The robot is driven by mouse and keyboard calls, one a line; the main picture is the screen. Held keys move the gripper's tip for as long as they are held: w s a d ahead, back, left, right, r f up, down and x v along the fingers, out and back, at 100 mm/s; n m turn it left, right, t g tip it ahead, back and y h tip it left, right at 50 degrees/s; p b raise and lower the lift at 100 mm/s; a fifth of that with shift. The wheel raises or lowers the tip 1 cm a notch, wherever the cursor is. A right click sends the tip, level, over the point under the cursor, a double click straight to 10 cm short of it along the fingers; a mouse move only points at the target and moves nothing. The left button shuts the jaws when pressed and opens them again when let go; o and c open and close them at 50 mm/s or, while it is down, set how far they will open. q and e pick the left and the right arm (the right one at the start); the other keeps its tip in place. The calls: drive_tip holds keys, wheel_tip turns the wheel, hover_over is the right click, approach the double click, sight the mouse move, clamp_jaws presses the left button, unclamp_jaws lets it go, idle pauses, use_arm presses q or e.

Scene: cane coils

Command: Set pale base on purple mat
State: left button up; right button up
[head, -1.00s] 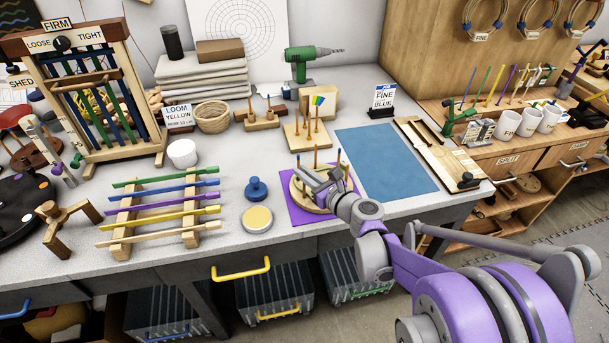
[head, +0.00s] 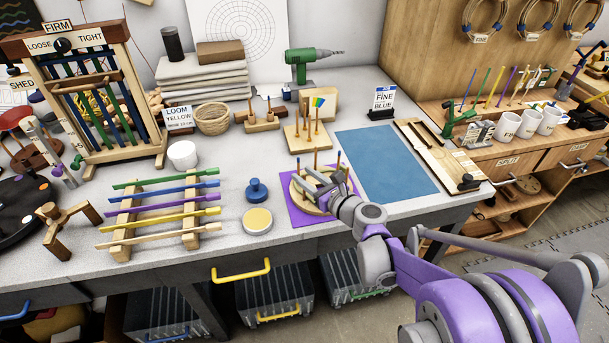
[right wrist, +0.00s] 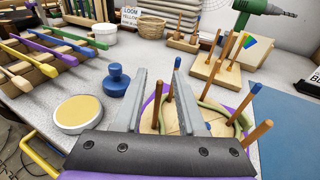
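The pale base (head: 299,196) is a round pale wooden disc with several upright brown pegs, some blue-tipped. It lies flat over the purple mat (head: 297,215), whose edges show around it. The base also shows in the right wrist view (right wrist: 195,116), with greenish cane bent around its pegs. My right gripper (head: 324,184) is low over the base, among the pegs. The near part of the base is hidden by the gripper. My left gripper is out of view.
A blue mat (head: 385,165) lies to the right. A square peg block (head: 306,138) with a coloured flag stands behind. A blue knob (head: 257,190) and a round cream-topped disc (head: 257,219) are to the left, beside a rack of coloured sticks (head: 160,210).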

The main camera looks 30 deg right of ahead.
drive_tip(key=v, duration=1.1)
drive_tip(key=s+a+f+n+g+y, duration=0.1)
drive_tip(key=s+a+f+n+g, duration=0.3)
drive_tip(key=a+n, duration=0.4)
drive_tip(key=s+a+f+n+g, duration=0.35)
drive_tip(key=a+n, duration=0.25)
drive_tip(key=n, duration=0.3)
drive_tip(key=s+d+f+n+g+h, duration=0.1)
drive_tip(key=s+f+n+g+h, duration=0.2)
drive_tip(key=s+n, duration=0.7)
drive_tip(key=n+h, duration=0.1)
drive_tip(key=n, duration=0.5)
drive_tip(key=shift+d+f+n, duration=0.2)
drive_tip(key=shift+d+n, duration=0.05)
drive_tip(key=shift+n, duration=0.15)
drive_tip(key=shift+g, duration=0.25)
wheel_tip(320, 180, up, 7)
drive_tip(key=w+p, duration=0.1)
drive_tip(key=p, duration=0.6)
drive_tip(key=shift+w, duration=0.2)
